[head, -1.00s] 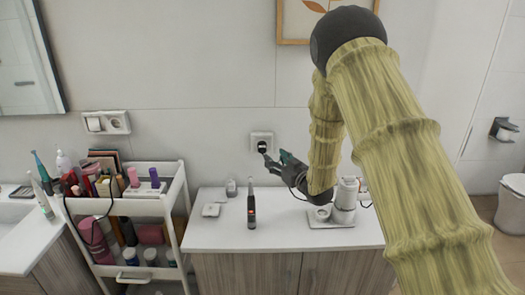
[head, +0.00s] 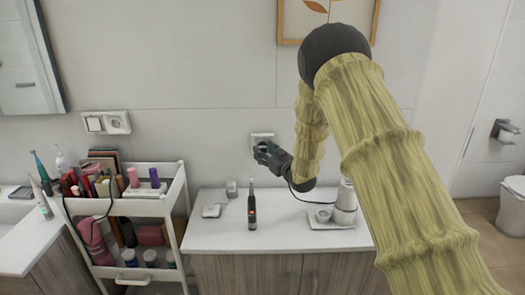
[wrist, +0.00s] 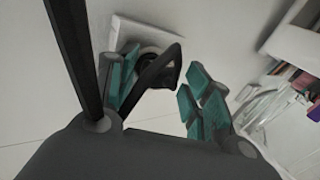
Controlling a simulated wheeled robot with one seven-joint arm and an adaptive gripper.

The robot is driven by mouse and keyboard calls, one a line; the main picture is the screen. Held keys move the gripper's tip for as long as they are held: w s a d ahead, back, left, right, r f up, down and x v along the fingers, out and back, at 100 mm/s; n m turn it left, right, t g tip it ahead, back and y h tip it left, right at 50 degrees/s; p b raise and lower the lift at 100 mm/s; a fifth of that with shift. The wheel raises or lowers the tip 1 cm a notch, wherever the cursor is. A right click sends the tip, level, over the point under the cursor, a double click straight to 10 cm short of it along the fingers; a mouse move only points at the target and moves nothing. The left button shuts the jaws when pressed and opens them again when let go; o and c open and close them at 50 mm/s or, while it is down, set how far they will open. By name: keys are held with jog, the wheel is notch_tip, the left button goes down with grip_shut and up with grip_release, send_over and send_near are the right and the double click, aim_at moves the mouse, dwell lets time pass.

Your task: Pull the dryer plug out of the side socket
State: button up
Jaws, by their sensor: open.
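The side socket (head: 262,136) is a white square plate on the wall above the counter. My gripper (head: 262,152) is in front of it and hides most of the plug in the head view. In the wrist view, the black dryer plug (wrist: 167,73) sits at the white socket plate (wrist: 120,32). My open gripper (wrist: 160,75) has its teal-padded fingers on either side of the plug, with a visible gap on the right. Whether the left finger touches it I cannot tell.
A dark upright device (head: 252,210) and small white items stand on the white counter (head: 220,236). A cart (head: 175,200) full of cosmetics stands to the left. Another wall socket and switch plate (head: 106,122) is above it. A picture frame (head: 330,38) hangs above.

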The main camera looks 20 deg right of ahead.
jog(key=c, duration=1)
jog(key=shift+s, duration=0.15)
jog(key=shift+s, duration=0.1)
grip_shut()
jog(key=shift+s+a, duration=0.3)
jog(key=shift+s, duration=0.35)
jog(key=shift+s, duration=0.2)
jog(key=shift+s+a, duration=0.1)
jog(key=shift+s, duration=0.25)
jog(key=shift+s, duration=0.3)
